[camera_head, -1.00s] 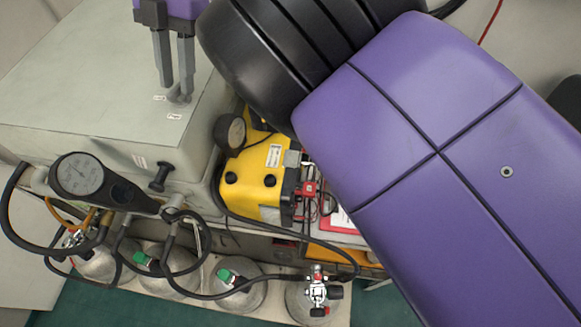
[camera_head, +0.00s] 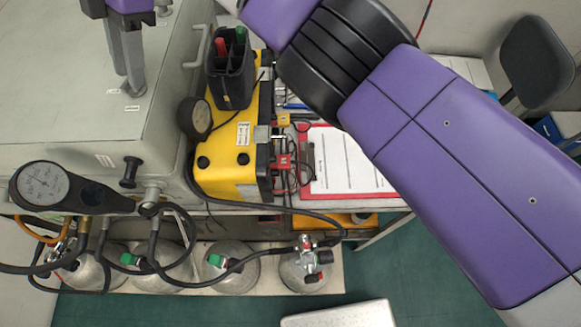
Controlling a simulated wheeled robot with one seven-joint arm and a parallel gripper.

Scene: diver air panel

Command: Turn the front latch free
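My gripper (camera_head: 130,86) points down at the top of the grey panel case (camera_head: 60,110), with its fingertips at or just above the lid near two small white labels (camera_head: 132,108). The fingers overlap from this angle, so their opening and anything between the tips are unclear. No latch shows plainly; the spot under the fingertips is hidden. A black knob (camera_head: 131,170) sticks out of the case's front face, below and apart from my gripper.
A round gauge (camera_head: 42,185) with hoses stands at the front left, above several gas cylinders (camera_head: 231,266). Right of the case are a yellow unit (camera_head: 228,160), a black holder (camera_head: 230,75) with red and green handles, and a red clipboard (camera_head: 345,165).

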